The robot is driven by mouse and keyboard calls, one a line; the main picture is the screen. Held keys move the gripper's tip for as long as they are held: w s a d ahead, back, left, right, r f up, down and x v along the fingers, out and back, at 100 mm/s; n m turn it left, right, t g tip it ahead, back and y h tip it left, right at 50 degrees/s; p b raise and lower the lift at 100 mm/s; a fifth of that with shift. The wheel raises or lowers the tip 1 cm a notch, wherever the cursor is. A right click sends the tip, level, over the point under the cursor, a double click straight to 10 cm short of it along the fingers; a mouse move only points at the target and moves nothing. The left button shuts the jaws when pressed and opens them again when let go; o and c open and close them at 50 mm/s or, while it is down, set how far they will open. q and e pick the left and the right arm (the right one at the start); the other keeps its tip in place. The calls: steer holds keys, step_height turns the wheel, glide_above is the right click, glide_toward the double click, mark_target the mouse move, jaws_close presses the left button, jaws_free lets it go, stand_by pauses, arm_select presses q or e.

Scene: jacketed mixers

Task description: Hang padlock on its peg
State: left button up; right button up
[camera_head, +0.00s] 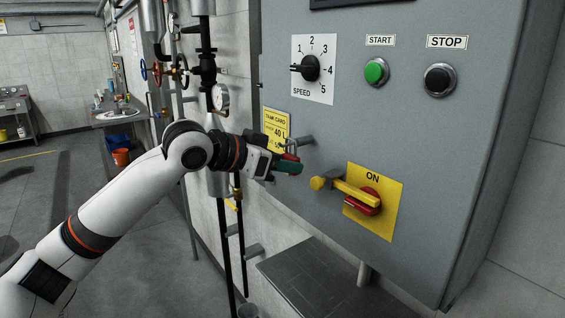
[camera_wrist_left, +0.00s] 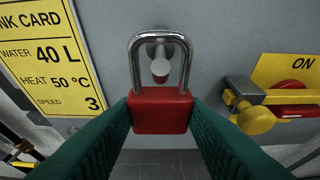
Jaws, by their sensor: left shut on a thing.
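A padlock with a red body (camera_wrist_left: 160,113) and a silver shackle (camera_wrist_left: 136,62) is upright between the green fingers of my left gripper (camera_wrist_left: 160,120). The gripper is shut on the red body. A short grey peg (camera_head: 303,140) sticks out of the grey cabinet, right of the yellow tank card (camera_head: 275,127). In the wrist view, the round end of the peg (camera_wrist_left: 160,67) shows inside the shackle's loop; I cannot tell whether it passes through. In the head view, my left gripper (camera_head: 288,164) is just below and left of the peg, with the padlock (camera_head: 291,157) mostly hidden. My right gripper is out of view.
A yellow switch handle (camera_head: 345,189) with a round knob juts from the cabinet (camera_head: 420,150), right of the gripper. A speed dial (camera_head: 310,68) and start and stop buttons are above. Pipes and a gauge (camera_head: 221,97) stand left. A dark shelf (camera_head: 310,275) is below.

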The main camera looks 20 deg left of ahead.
arm_select(q)
steer(key=o, duration=1.1)
